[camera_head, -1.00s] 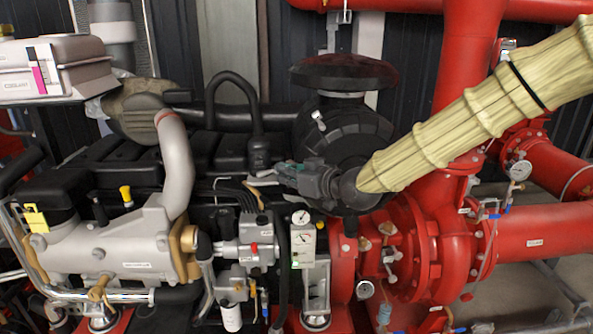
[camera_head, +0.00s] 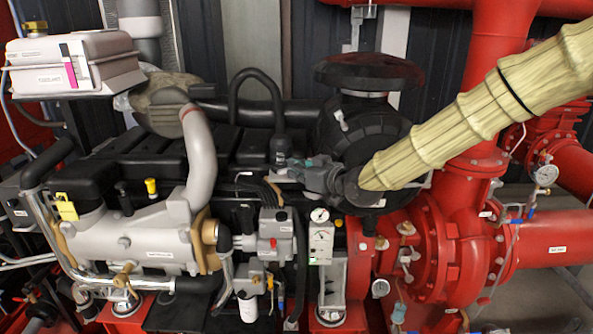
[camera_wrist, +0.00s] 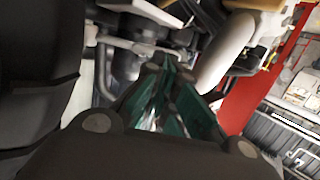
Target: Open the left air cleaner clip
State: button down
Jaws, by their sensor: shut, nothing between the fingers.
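The air cleaner (camera_head: 375,128) is a black ribbed drum under a wide dark cap, right of the engine's middle in the head view. A small pale metal clip (camera_head: 341,119) shows on its left side and looks tilted outward from the drum; whether it is unlatched I cannot tell. My gripper (camera_head: 287,172) is below and left of the clip, in front of the drum's lower left, pointing left. It is shut and empty, apart from the clip. In the wrist view, its teal-padded fingers (camera_wrist: 172,72) come together. A black surface fills the left there; no clip is clearly visible.
A grey curved pipe (camera_head: 201,160) and the engine block lie left of my gripper. A black hose (camera_head: 257,75) arches behind it. A gauge panel (camera_head: 321,240) stands below. Red pump piping (camera_head: 480,215) fills the right.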

jog(key=shift+b+x, duration=0.8)
jog(key=shift+b, duration=0.2)
jog(key=shift+s+r, duration=0.15)
jog(key=shift+r, duration=0.1)
